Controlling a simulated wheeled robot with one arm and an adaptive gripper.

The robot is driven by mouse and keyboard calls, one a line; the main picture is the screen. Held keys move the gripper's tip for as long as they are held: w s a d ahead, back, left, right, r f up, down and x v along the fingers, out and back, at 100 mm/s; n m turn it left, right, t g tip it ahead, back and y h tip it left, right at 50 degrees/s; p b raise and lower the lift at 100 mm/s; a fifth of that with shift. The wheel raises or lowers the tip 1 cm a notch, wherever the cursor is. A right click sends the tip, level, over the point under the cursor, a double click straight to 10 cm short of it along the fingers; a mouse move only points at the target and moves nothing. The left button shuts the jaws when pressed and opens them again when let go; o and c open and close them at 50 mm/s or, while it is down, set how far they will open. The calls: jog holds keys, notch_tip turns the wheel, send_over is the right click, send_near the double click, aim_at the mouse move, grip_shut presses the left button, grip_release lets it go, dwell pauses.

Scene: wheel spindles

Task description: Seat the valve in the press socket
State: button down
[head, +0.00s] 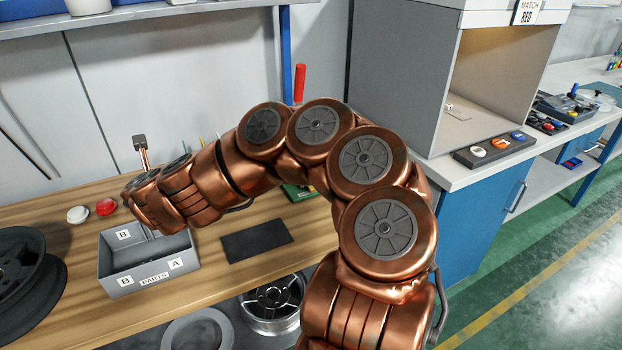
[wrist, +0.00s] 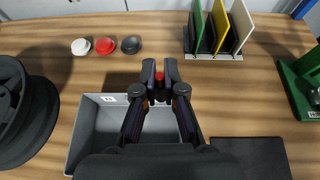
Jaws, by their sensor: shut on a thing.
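In the wrist view my gripper (wrist: 160,84) is shut on a small part with a red top, which looks like the valve (wrist: 160,76). It is held between the fingertips, above the wooden bench near the back edge of the grey parts bin. The fingers hide its lower part. A green fixture (wrist: 307,84), perhaps the press, stands at the right edge of the wrist view, apart from my gripper. Its socket cannot be made out. In the head view my arm hides most of the green fixture (head: 298,191) and the held part.
The grey bin (head: 147,282) lies below my gripper. A dark mat (head: 257,240) lies to its right. White, red and black caps (wrist: 130,44) sit behind. A rack of coloured plates (wrist: 215,56) stands at the back. A dark wheel (wrist: 40,120) is at left.

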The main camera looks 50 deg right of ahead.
jog(key=s+d+f+b, duration=0.2)
jog(key=d+f, duration=0.1)
jog(key=d, duration=0.5)
jog(key=s+d+f+n+b, duration=0.1)
jog(key=d+f+b, duration=0.1)
jog(key=d, duration=0.6)
jog(key=s+d+f+b, duration=0.2)
jog(key=d+f, duration=0.1)
jog(key=d, duration=0.6)
jog(key=s+d+f+n+y+b, duration=0.1)
jog(key=s+d+b, duration=0.2)
jog(key=s+d, duration=0.55)
jog(key=s+d+f+y+b, duration=0.1)
jog(key=s+d+f+b, duration=0.15)
jog(key=s+d, duration=0.55)
jog(key=shift+t, duration=0.3)
jog(key=w, duration=1.4)
jog(key=shift+w+d+f, duration=0.1)
jog(key=shift+d+f, duration=0.15)
jog(key=shift+f, duration=0.1)
jog(key=shift+f+b, duration=0.35)
jog(key=shift+f, duration=1.4)
jog(key=c, duration=1.3)
grip_release()
jog(key=shift+o, duration=0.2)
